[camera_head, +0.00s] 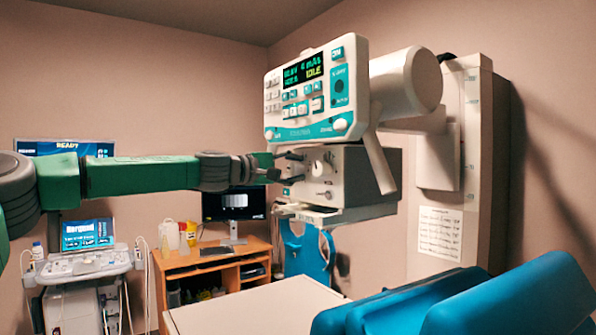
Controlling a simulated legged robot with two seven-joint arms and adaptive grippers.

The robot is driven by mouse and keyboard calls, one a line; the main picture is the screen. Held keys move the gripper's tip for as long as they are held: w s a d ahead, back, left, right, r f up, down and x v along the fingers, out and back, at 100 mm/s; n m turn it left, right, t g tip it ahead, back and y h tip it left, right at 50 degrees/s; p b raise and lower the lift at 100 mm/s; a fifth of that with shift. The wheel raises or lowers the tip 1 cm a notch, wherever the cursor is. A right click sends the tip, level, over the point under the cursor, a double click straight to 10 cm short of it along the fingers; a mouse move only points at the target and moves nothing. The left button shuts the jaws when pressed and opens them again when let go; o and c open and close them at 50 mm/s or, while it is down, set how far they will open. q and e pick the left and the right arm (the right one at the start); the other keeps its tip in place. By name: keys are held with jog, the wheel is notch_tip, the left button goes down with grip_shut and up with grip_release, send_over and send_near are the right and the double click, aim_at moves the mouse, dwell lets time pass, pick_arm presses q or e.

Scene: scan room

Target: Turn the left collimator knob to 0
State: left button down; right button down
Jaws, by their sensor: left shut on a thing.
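The collimator (352,178) is a pale grey box under the X-ray control head (312,92). Its front carries a round white dial (323,162) and a small lever below it. My left gripper (293,168) reaches in from the left, its fingers at the left part of the collimator's front. It is shut on what seems to be the left collimator knob, which the fingers mostly hide. The knob's setting cannot be read. My right gripper is not in view.
The X-ray tube (405,83) sits behind the control head on a wall column (478,160). A pale table (255,306) and blue padded seat (510,300) lie below. A wooden desk (205,260) with a monitor and an ultrasound cart (85,268) stand at the back left.

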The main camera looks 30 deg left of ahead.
pick_arm(q)
jog(key=c, duration=1.3)
grip_release()
jog(key=shift+a+f, duration=0.1)
jog(key=shift+f, duration=0.3)
jog(key=shift+o, duration=0.9)
jog(key=shift+r, duration=0.1)
jog(key=shift+s+a+r, duration=0.1)
jog(key=shift+s+a, duration=0.05)
jog(key=shift+a, duration=0.2)
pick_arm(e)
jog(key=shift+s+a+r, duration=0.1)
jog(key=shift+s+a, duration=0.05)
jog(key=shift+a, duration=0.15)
pick_arm(q)
jog(key=v, duration=0.7)
jog(key=shift+s+a, duration=0.2)
jog(key=shift+a, duration=0.1)
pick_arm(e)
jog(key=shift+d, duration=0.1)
pick_arm(q)
jog(key=shift+d, duration=0.15)
jog(key=shift+d, duration=0.1)
